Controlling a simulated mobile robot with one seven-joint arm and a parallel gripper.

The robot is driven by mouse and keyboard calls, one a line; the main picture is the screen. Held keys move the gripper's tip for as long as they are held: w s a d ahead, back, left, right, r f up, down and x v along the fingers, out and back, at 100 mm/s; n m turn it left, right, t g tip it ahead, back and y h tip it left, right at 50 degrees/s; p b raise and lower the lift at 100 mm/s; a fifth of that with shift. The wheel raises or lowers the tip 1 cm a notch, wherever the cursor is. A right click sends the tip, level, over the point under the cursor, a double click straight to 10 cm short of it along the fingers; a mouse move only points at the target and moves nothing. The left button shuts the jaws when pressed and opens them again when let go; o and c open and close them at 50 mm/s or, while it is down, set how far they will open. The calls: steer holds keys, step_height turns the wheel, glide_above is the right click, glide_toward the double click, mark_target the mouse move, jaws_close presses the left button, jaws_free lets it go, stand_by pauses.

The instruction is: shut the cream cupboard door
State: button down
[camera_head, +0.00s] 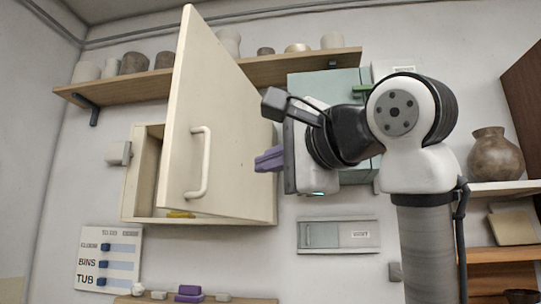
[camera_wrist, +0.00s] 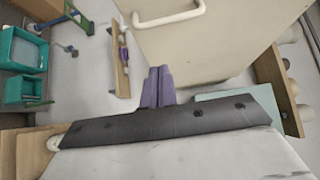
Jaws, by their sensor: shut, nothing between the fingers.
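The cream cupboard door (camera_head: 212,130) stands open, swung out from the wall cupboard (camera_head: 140,176), with a cream bar handle (camera_head: 199,162) on its face. A gap on the left shows the cupboard's inside and a small yellow thing (camera_head: 180,214) at its bottom. My gripper (camera_head: 257,160) has purple fingers and is shut and empty, by the door's right side in the head view. In the wrist view the shut fingers (camera_wrist: 158,72) point toward the door (camera_wrist: 205,50), just below its edge. The handle (camera_wrist: 168,14) shows at the top there. I cannot tell whether the fingers touch the door.
A wooden shelf (camera_head: 268,72) with several pots runs behind the door's top. A pale green cabinet (camera_head: 355,82) is behind my arm. A grey panel (camera_head: 339,236) is on the wall below. A lower shelf (camera_head: 150,299) holds small purple and grey things.

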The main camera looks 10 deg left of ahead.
steer(key=w+a+p, duration=0.2)
steer(key=w+a, duration=0.2)
steer(key=a, duration=0.4)
steer(key=shift+w+a, duration=0.15)
steer(key=shift+a, duration=0.15)
steer(key=shift+a, duration=0.1)
